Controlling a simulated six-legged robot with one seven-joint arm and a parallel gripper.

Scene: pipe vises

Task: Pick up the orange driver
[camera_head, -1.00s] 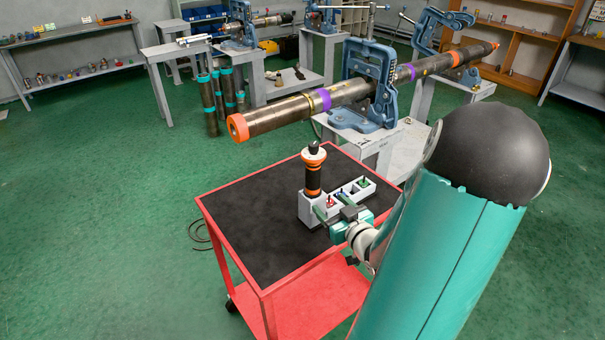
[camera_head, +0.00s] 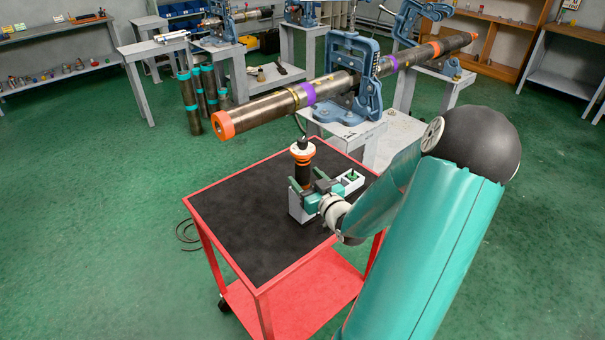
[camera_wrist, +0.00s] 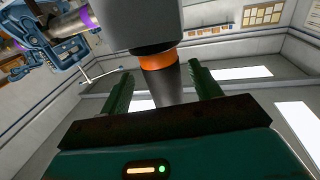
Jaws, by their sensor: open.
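The orange driver (camera_head: 302,157) stands upright in a pale holder (camera_head: 299,206) on the cart. It has a dark handle, with orange and white rings near its top. My gripper (camera_head: 307,181) is at the driver's lower handle, with its green fingers spread to either side. In the wrist view, the driver's dark handle and orange band (camera_wrist: 158,61) show between the two open fingers (camera_wrist: 162,92), with a wide grey part above. Whether either finger touches the handle cannot be told. The gripper hides part of the holder and the lower handle.
The cart (camera_head: 250,217) has a black top and red frame. Its left and front top is clear. Small items sit in a white tray (camera_head: 351,183) beside the holder. A long pipe (camera_head: 268,111) in blue vises (camera_head: 352,65) extends behind and above the cart.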

